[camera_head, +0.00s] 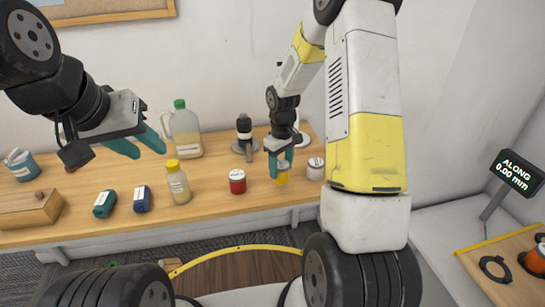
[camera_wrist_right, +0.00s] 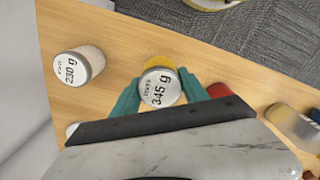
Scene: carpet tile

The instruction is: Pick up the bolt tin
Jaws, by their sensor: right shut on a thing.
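Three small tins stand on the wooden table. The yellow tin (camera_head: 282,178) is between the teal fingers of my right gripper (camera_head: 280,163), which is shut on it. In the right wrist view the yellow tin (camera_wrist_right: 159,86) shows a pale lid marked "345 g"; the small word above is hard to read. A white tin (camera_head: 315,168), marked "230 g" on its lid, stands just right of it in the head view. A red tin (camera_head: 237,182) stands to its left. I cannot tell whether the yellow tin still touches the table. My left gripper (camera_head: 142,146) is open and empty above the table.
A yellow-capped bottle (camera_head: 177,184), a green-capped jug (camera_head: 184,130) and a dark-topped item (camera_head: 244,129) stand on the table (camera_head: 205,205). Teal (camera_head: 104,203) and blue (camera_head: 142,199) items, a wooden box (camera_head: 30,209) and a blue tub (camera_head: 22,166) are further left. A wall is behind.

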